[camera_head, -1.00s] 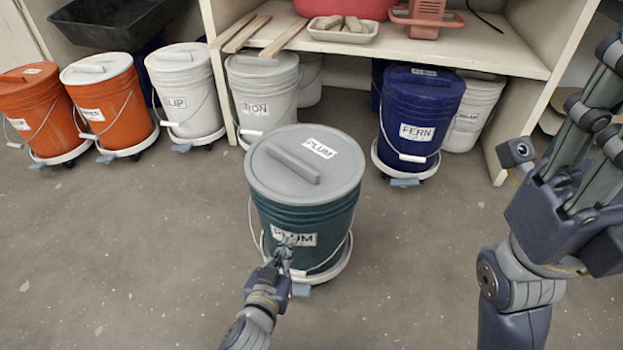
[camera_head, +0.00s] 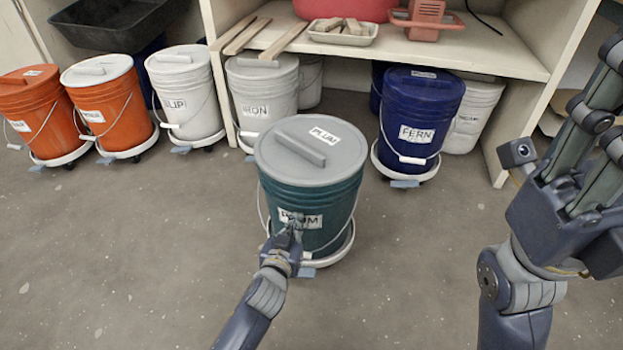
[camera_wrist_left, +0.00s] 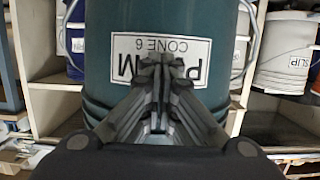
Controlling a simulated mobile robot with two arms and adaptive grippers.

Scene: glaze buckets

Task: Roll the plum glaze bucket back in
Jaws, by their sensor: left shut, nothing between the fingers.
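The plum glaze bucket (camera_head: 338,200) is teal with a grey lid and a PLUM label. It stands upright on a white wheeled dolly (camera_head: 335,258) on the open floor in front of the shelving. My left gripper (camera_head: 293,220) is shut and empty, its tips at the bucket's front label, seemingly against the wall. In the left wrist view the closed fingers (camera_wrist_left: 160,70) cover part of the label on the teal wall (camera_wrist_left: 108,30). My right arm shows at the right edge; its fingertips are not in view.
The white IRON bucket (camera_head: 262,95) and blue FERN bucket (camera_head: 420,115) stand under the shelf (camera_head: 450,52), with a gap between them. A white SLIP bucket (camera_head: 184,90) and orange buckets (camera_head: 110,110) line the left. The floor between the plum bucket and shelf is clear.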

